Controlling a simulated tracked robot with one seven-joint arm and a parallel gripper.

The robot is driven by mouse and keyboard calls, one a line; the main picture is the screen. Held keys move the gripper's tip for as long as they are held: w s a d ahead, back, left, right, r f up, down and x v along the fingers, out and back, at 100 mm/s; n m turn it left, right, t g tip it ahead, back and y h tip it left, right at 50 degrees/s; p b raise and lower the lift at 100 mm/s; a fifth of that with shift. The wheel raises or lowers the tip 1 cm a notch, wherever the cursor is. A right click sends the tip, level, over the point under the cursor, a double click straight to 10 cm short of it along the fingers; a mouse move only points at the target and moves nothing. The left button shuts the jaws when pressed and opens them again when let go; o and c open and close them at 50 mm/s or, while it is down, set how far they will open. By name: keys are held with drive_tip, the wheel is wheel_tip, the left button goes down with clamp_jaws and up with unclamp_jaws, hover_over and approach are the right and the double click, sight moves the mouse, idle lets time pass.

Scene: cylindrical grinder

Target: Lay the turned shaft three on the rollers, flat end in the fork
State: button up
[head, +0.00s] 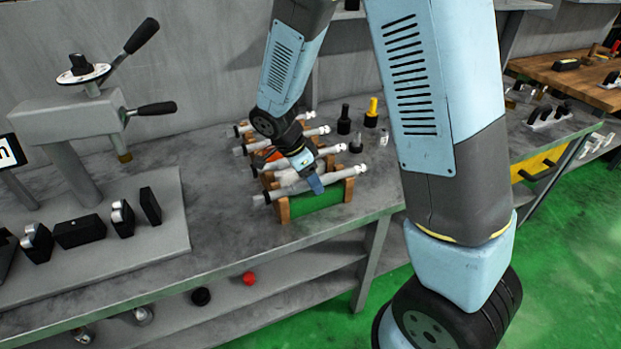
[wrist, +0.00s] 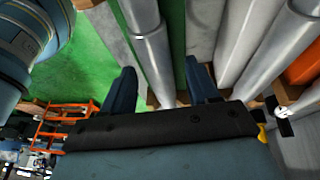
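Several grey turned shafts lie side by side on a rack with wooden end supports (head: 348,188) and a green base (head: 318,199). The nearest shaft (head: 268,199) lies along the rack's front. I cannot tell by marking which is shaft three. My gripper (head: 314,182) is low over the front of the rack. In the wrist view my gripper (wrist: 163,85) is open, with one stepped shaft (wrist: 152,48) between its fingers and a gap on each side. Other shafts (wrist: 268,45) lie to the right. I cannot make out rollers or a fork.
Black and yellow holders (head: 372,112) stand behind the rack. A lower shelf holds a red ball (head: 249,278). The bench between plate and rack is clear.

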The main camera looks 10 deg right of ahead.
drive_tip(key=v, duration=1.3)
drive_tip(key=s+d+r+n+t+y, duration=0.1)
drive_tip(key=s+d+r+n+y, duration=0.15)
drive_tip(key=d+r, duration=0.35)
drive_tip(key=s+d+r+n+t+y, duration=0.1)
drive_tip(key=s+d+r+n, duration=0.3)
drive_tip(key=d+r, duration=0.15)
drive_tip(key=s+d+r+n+t, duration=0.3)
drive_tip(key=s+d+r+n, duration=0.1)
drive_tip(key=s+d+n, duration=0.4)
drive_tip(key=shift+s+r+t+y, duration=0.15)
drive_tip(key=shift+s+t+y, duration=0.25)
drive_tip(key=shift+s, duration=0.95)
